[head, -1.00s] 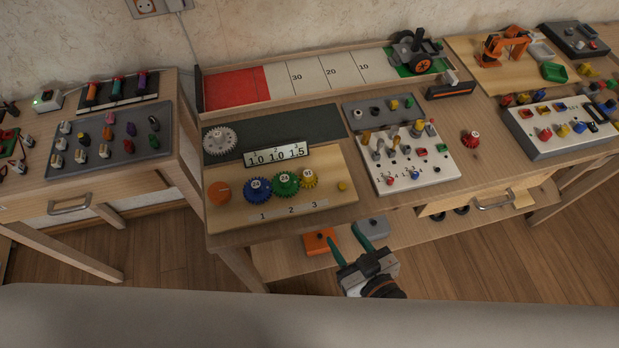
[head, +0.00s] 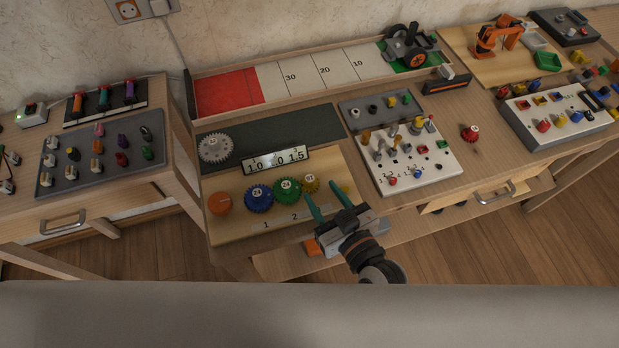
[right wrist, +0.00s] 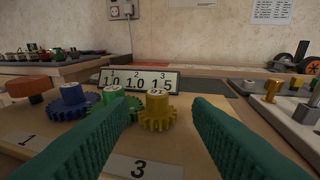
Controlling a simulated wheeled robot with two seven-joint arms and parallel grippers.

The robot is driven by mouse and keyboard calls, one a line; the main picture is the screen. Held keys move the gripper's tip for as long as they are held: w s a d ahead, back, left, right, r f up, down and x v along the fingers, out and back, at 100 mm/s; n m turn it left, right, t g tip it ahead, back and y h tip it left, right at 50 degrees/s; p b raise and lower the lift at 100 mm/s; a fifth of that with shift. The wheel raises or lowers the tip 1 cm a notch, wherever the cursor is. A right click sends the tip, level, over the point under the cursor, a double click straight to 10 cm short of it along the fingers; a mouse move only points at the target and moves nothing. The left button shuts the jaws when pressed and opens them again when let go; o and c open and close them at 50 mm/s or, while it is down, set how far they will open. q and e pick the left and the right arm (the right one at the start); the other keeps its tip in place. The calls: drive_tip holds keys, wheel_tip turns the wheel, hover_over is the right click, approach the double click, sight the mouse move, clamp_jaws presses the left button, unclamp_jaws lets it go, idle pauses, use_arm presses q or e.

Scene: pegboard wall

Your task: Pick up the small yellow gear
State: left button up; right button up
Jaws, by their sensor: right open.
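The small yellow gear (head: 311,184) stands on the wooden gear board (head: 228,232), at the right end of a row of gears. In the right wrist view the yellow gear (right wrist: 157,110) sits ahead, between my two green fingertips and beyond them. My right gripper (head: 329,201) is open and empty, just in front of the yellow gear at the board's front right. The green gear (head: 287,190) is directly left of the yellow gear and appears to touch or nearly touch it. The blue gear (head: 258,198) is left of the green one. My left gripper is not in view.
An orange knob (head: 219,203) is at the board's left. A display (head: 276,160) stands behind the gears, and a large grey gear (head: 215,148) lies behind left. A white panel with small parts (head: 411,158) is to the right.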

sight(313, 183)
drive_tip(key=x, duration=0.6)
drive_tip(key=shift+s+a+r, duration=0.1)
drive_tip(key=shift+s, duration=0.1)
clamp_jaws()
